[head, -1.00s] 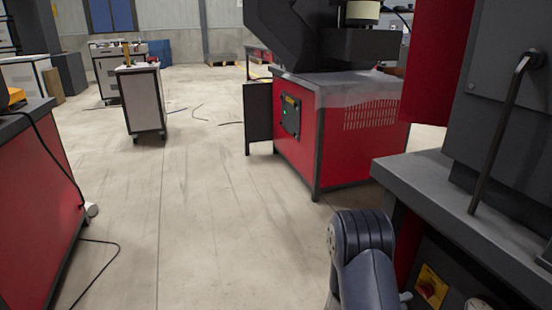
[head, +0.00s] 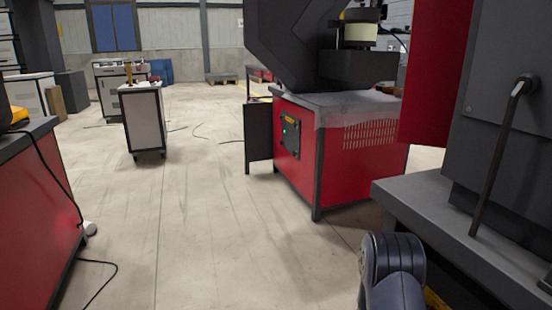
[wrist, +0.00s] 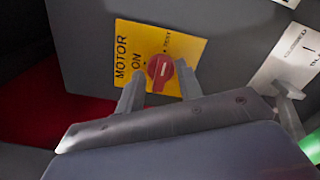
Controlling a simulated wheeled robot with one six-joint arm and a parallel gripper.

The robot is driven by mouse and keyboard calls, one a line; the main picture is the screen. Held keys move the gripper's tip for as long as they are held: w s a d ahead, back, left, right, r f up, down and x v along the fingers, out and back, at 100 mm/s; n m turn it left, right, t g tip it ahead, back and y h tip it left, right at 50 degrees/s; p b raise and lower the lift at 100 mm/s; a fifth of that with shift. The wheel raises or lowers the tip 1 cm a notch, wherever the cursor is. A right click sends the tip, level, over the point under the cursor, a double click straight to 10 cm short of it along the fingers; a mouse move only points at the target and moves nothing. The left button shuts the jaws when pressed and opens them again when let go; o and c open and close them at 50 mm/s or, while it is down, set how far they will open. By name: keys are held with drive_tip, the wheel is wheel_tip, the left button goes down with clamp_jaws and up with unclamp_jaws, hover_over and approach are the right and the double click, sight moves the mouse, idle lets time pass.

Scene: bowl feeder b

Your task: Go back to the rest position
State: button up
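In the wrist view, my gripper (wrist: 159,72) has its two grey fingers apart, with a gap between them. A red rotary knob (wrist: 161,69) on a yellow plate (wrist: 150,50) marked MOTOR ON shows between and beyond the fingertips. I cannot tell how far the tips are from the knob, but I see no clear grip on it. In the head view my gripper is hidden; only a dark arm link of mine shows at the lower right, next to a machine with a grey top (head: 425,195).
A red machine (head: 345,165) stands ahead right, with a small dark side panel (head: 258,130). A red bench (head: 35,215) with a hanging cable is at the left. A white cart (head: 143,118) stands farther off. The floor (head: 190,220) between is mostly clear.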

drive_tip(key=shift+w+r+n+p, duration=0.1)
drive_tip(key=shift+n+p, duration=2.65)
drive_tip(key=shift+n, duration=0.25)
drive_tip(key=shift+w+r+n+p, duration=0.1)
drive_tip(key=shift+n+p, duration=2.6)
drive_tip(key=shift+n, duration=0.3)
